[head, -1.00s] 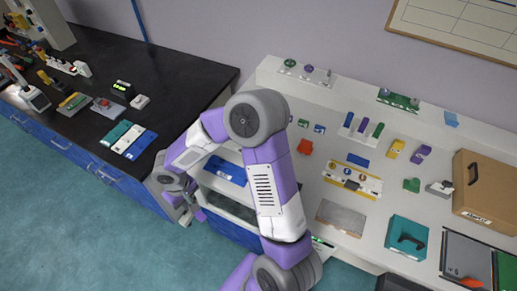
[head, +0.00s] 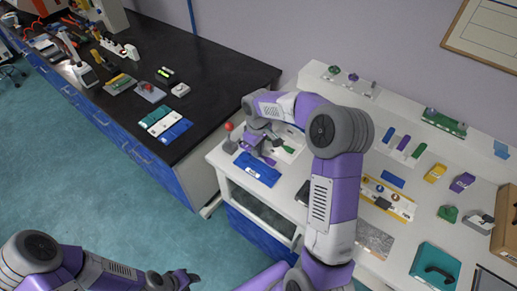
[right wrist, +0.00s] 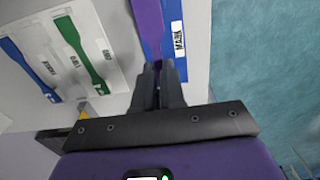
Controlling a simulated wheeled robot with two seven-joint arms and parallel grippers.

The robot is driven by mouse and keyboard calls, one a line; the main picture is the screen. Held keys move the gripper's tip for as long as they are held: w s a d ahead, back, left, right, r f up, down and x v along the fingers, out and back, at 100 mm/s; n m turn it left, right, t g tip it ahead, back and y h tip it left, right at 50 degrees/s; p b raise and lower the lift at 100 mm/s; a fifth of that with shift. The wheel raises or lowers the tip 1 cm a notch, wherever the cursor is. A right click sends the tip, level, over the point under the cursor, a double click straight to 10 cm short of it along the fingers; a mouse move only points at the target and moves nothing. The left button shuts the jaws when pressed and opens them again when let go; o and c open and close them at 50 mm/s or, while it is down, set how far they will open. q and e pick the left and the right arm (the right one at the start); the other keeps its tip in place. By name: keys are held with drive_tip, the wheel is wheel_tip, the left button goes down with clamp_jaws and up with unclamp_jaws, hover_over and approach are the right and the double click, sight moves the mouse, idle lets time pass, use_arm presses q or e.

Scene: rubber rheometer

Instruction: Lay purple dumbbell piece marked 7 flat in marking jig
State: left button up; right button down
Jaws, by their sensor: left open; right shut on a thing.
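In the right wrist view, my right gripper (right wrist: 159,72) is shut on the purple dumbbell piece (right wrist: 148,22). The piece extends away from the fingertips, over or along the blue jig (right wrist: 171,14) labelled MARK. I cannot tell whether it touches the jig, and no 7 is readable. In the head view, the blue jig (head: 257,170) lies near the white bench's left front edge. My right gripper (head: 262,146) is low, just behind it, and its fingers are hard to make out. My left gripper (head: 184,279) is open and empty at the lower left, over the floor.
A white tray (right wrist: 103,22) with a green piece (right wrist: 82,52) and a blue piece (right wrist: 29,68) is left of the jig in the wrist view. A red-knobbed device (head: 229,136) stands left of my right gripper. The black bench (head: 215,85) is further left.

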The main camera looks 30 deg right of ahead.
sight(258, 165)
drive_tip(key=shift+w+d+r, duration=0.15)
idle(0.3)
drive_tip(key=shift+f+b, duration=2.35)
drive_tip(key=shift+f, duration=0.65)
drive_tip(key=shift+f+b, duration=0.35)
drive_tip(key=shift+f, duration=0.25)
drive_tip(key=c, duration=1.1)
unclamp_jaws()
drive_tip(key=shift+c, duration=0.2)
drive_tip(key=shift+r, duration=0.1)
wheel_tip(258, 165, up, 8)
drive_tip(key=shift+f+p, duration=0.25)
drive_tip(key=shift+p, duration=0.65)
drive_tip(key=shift+r, duration=0.1)
